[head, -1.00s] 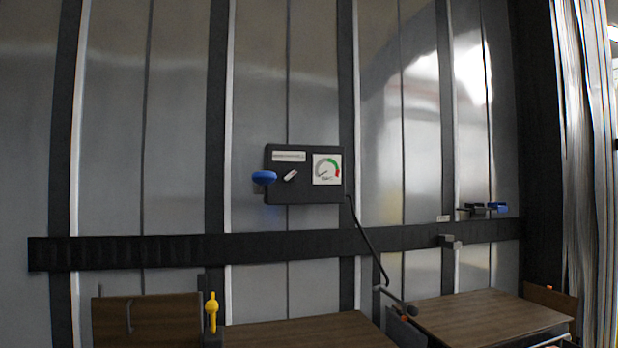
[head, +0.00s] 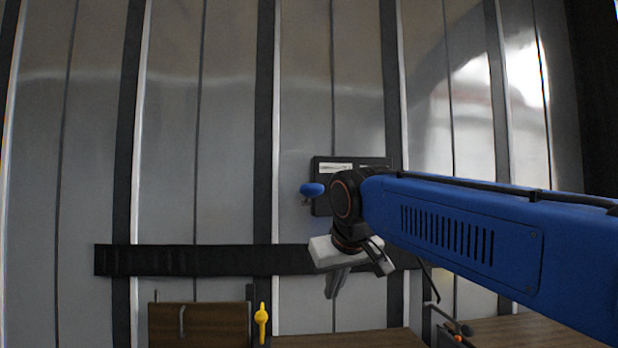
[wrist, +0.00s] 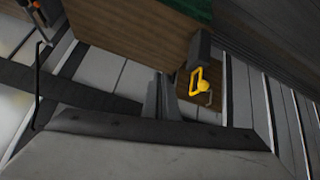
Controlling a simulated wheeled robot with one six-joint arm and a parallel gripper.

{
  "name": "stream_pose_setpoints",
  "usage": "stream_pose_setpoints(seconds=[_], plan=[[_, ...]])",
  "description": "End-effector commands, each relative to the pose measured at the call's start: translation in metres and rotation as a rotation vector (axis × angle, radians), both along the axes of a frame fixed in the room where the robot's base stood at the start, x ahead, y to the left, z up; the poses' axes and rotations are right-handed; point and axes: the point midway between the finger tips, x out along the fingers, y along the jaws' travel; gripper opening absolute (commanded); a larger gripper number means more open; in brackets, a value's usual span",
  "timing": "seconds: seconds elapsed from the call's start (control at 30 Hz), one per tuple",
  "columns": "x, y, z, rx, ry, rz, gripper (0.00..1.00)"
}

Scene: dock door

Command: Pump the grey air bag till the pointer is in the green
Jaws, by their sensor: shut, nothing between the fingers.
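The black control box (head: 322,205) hangs on the wall, partly behind my arm. Its blue knob (head: 312,189) sticks out at its left side. The gauge is hidden behind my arm, so the pointer cannot be read. My gripper (head: 335,284) hangs pointing down, below and to the right of the knob and apart from it. In the wrist view its shut fingers (wrist: 160,98) show, with nothing between them. I cannot make out the grey air bag.
A yellow handle (head: 262,322) stands beside a wooden panel (head: 200,325) at lower left; the handle also shows in the wrist view (wrist: 200,87). A black rail (head: 190,259) crosses the wall. Wooden tops (head: 350,342) lie below. A black hose (wrist: 39,85) hangs at left.

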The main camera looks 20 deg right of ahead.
Motion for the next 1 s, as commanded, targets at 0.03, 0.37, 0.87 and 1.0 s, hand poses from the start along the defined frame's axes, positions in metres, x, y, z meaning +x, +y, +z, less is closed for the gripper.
stream_pose_setpoints(seconds=[0.03,0.37,0.87,1.0], plan=[[0.015,-0.001,0.022,-0.006,-0.021,-0.003,0.00],[0.091,-0.008,0.152,-0.053,-0.160,-0.043,0.00],[0.170,-0.017,0.305,-0.093,-0.359,-0.118,0.00],[0.178,-0.019,0.325,-0.098,-0.389,-0.132,0.00]])
